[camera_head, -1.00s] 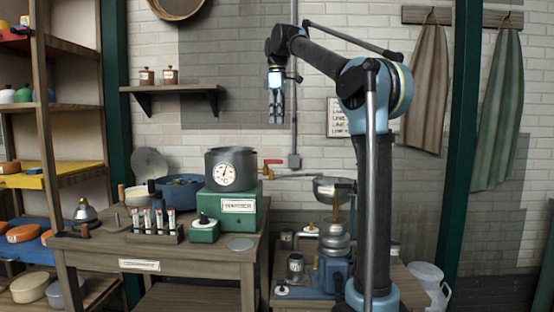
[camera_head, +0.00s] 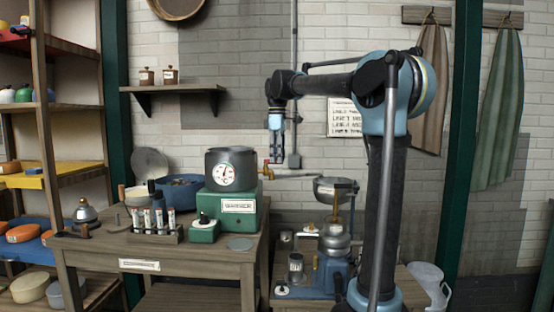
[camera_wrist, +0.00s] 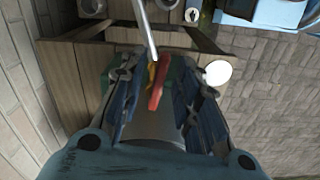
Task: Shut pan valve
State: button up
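The dark metal pan (camera_head: 243,160) with a round dial on its front sits on a green warmer box (camera_head: 239,214) on the wooden bench. Its brass valve (camera_head: 266,171) sticks out on the right side, with the red handle mostly hidden behind my gripper (camera_head: 276,158). In the wrist view the red valve handle (camera_wrist: 156,96) and the yellow valve body (camera_wrist: 151,74) show between the fingers. The pan (camera_wrist: 157,128) shows below them. My gripper (camera_wrist: 157,88) is open and empty, pointing down above the valve. I see no clear contact.
A pale pipe (camera_head: 298,176) runs right from the valve toward a metal bowl (camera_head: 335,186) on a separator. A blue pot (camera_head: 177,190) and a rack of vials (camera_head: 155,233) stand left on the bench. A wall shelf (camera_head: 175,89) holds two jars. A wall conduit (camera_head: 294,130) runs behind.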

jog(key=shift+f, duration=0.2)
grip_shut()
dwell(0.3)
jog(key=shift+s+a+m, duration=0.6)
jog(key=shift+a+m, duration=0.15)
jog(key=shift+m, duration=1.95)
jog(key=shift+s+a+m, duration=0.6)
jog(key=shift+a+m, duration=0.1)
jog(key=shift+m, duration=2)
jog(key=shift+s+a+m, duration=0.6)
jog(key=shift+a+m, duration=0.15)
jog(key=shift+m, duration=1.95)
